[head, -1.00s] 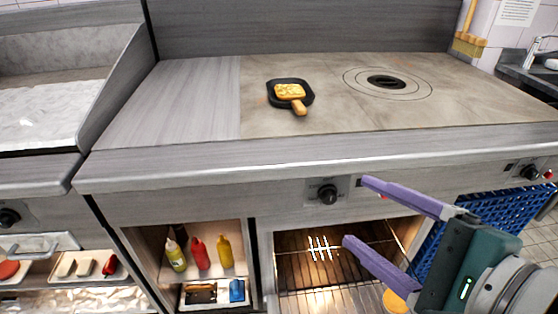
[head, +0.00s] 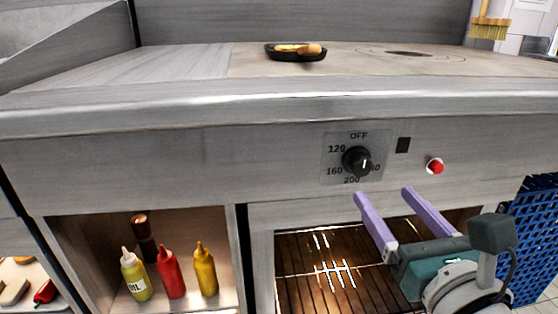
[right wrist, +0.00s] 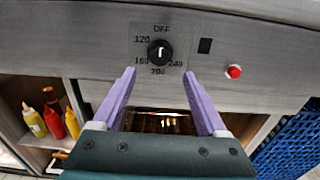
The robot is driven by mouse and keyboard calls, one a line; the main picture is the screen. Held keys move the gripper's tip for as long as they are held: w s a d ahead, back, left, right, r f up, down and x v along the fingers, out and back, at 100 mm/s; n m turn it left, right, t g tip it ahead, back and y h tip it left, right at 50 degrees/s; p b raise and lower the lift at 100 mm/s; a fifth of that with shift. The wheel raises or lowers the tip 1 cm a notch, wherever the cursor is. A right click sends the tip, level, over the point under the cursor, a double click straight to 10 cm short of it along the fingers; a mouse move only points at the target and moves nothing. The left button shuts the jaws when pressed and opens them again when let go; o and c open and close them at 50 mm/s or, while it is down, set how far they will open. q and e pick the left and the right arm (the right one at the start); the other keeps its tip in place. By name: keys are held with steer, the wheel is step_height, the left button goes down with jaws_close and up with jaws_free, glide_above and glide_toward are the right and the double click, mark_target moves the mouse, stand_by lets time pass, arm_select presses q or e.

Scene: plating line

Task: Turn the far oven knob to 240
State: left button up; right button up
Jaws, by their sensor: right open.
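A black oven knob (head: 356,161) sits on a grey dial plate (head: 329,171) on the steel front, marked OFF, 120, 160, 200 and 240. The knob (right wrist: 160,51) bears a white line that looks upright, in line with OFF at the top. My right gripper (head: 384,193) has two purple fingers, open and empty, below the knob and pointing at the panel. In the right wrist view the fingertips (right wrist: 158,73) lie either side below the knob, apart from it. My left gripper is not in view.
A red button (head: 435,166) and a black square (head: 403,145) are right of the dial. A lit oven rack (head: 310,275) lies below. Sauce bottles (head: 171,272) stand in the left cubby. A pan (head: 290,55) is on top; a blue crate (head: 530,235) is at right.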

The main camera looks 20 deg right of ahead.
mark_target(363, 169)
steer(key=b+x, duration=0.1)
steer(key=x, duration=0.6)
steer(key=shift+w, duration=0.4)
jaws_close()
